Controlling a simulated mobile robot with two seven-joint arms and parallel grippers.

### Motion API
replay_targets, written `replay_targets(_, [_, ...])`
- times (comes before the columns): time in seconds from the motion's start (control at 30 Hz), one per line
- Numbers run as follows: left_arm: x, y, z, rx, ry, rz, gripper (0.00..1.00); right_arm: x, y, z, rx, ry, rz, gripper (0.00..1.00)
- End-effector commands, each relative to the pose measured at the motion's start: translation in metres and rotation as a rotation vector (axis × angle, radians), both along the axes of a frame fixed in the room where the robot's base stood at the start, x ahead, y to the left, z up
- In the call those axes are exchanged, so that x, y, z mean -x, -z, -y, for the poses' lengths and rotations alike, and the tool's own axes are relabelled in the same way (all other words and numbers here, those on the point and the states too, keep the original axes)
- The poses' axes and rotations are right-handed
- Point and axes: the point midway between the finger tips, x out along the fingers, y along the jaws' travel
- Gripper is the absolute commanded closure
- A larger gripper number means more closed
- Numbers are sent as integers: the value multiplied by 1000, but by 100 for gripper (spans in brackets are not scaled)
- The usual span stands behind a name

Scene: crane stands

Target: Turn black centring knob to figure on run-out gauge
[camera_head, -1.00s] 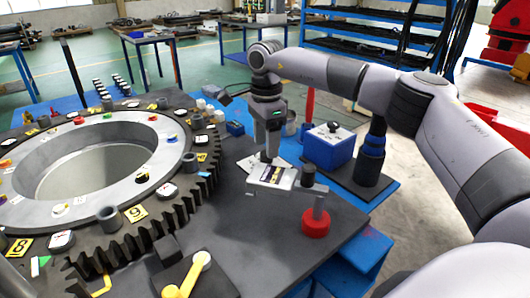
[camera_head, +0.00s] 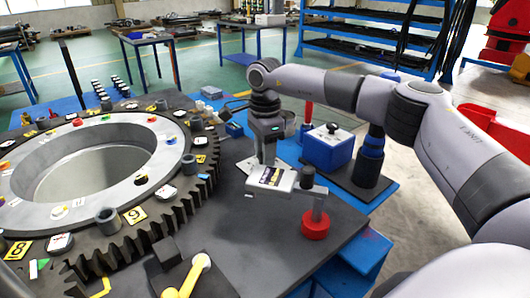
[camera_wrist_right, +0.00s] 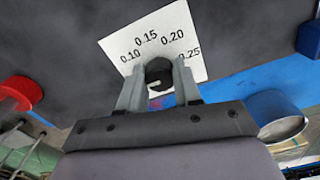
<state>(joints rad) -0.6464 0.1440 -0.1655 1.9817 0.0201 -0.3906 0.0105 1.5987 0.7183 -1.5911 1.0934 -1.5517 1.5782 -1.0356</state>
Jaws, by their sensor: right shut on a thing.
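In the right wrist view my right gripper (camera_wrist_right: 158,88) is shut on the black centring knob (camera_wrist_right: 159,70), one finger on each side. The knob stands at the lower edge of a white card (camera_wrist_right: 150,22) with the figures 0.10, 0.15, 0.20 and 0.25 fanned around it. A short pale mark shows on the knob's near side; I cannot tell which figure it answers to. In the head view my right gripper (camera_head: 267,150) points down beside the card (camera_head: 249,166), and its fingertips and the knob are hidden. My left gripper is out of view.
A pale labelled box (camera_head: 272,181) lies close in front of my right gripper, near a post with a red base (camera_head: 315,225). A large toothed ring (camera_head: 100,225) fills the left. A blue box (camera_head: 328,149) stands at the right.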

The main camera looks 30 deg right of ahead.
Motion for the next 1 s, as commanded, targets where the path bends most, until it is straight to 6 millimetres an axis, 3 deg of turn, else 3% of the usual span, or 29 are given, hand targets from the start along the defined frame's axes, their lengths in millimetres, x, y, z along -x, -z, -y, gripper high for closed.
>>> replay_targets(0.27, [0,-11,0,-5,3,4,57,0,-2,0,-1,124,-3,97])
replay_targets(1.0, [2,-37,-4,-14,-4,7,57,-1,-2,0,1,678,-1,97])
